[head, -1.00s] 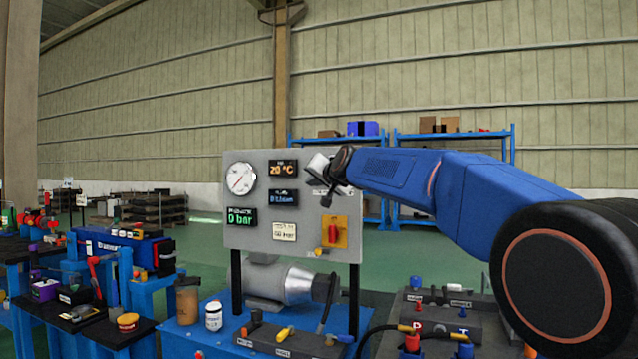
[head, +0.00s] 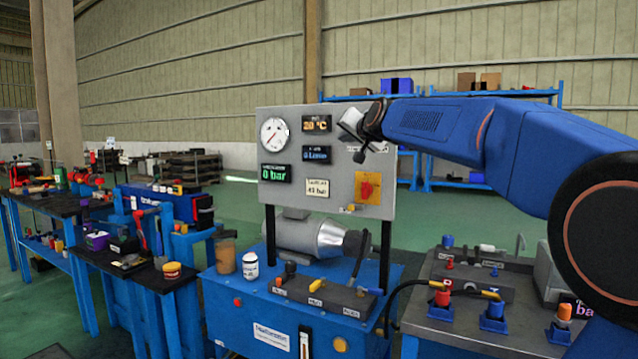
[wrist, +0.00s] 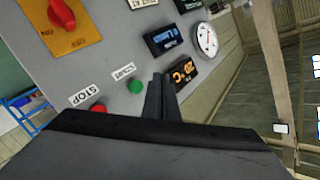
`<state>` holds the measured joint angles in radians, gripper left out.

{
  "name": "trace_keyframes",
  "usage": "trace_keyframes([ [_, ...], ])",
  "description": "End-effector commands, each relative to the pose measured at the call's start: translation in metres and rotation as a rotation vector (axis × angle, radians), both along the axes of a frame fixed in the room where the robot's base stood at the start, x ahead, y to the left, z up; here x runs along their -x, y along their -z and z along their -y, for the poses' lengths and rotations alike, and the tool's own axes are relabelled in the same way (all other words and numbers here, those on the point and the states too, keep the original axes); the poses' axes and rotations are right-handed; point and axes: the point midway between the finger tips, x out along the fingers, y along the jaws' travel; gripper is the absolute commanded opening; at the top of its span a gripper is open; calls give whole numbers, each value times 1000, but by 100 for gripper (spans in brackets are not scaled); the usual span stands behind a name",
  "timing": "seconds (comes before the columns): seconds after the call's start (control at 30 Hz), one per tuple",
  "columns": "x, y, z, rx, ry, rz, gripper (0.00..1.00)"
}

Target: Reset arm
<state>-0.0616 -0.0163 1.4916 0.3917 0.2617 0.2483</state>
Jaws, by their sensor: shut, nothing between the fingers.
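My blue arm reaches in from the right in the head view. My gripper (head: 352,138) is in front of the upper right part of the grey control panel (head: 335,182). In the wrist view my gripper (wrist: 160,80) is shut and empty, close to the panel (wrist: 105,60). A green start button (wrist: 135,87) and a red stop button (wrist: 98,107) show near the fingers. The red rotary switch (wrist: 62,14) sits on its yellow plate. The round gauge (head: 274,134), the 20 °C display (head: 317,124) and the 0 bar display (head: 275,173) are visible. Contact with the panel cannot be told.
A blue power unit (head: 270,318) stands below the panel. A bench with coloured couplings (head: 493,310) is at the right. Tool tables (head: 140,270) stand at the left. Blue shelving (head: 450,183) is behind. Green floor is open between.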

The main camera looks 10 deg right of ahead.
Motion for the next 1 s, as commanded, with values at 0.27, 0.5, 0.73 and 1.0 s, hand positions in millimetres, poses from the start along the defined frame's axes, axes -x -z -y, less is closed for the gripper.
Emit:
trace_keyframes([
  [0.27,62,46,5,88,-26,-108,0],
  [0.5,162,131,16,221,-73,-288,0],
  [0.73,265,219,29,342,-120,-460,0],
  [1.0,389,329,47,469,-181,-667,0],
])
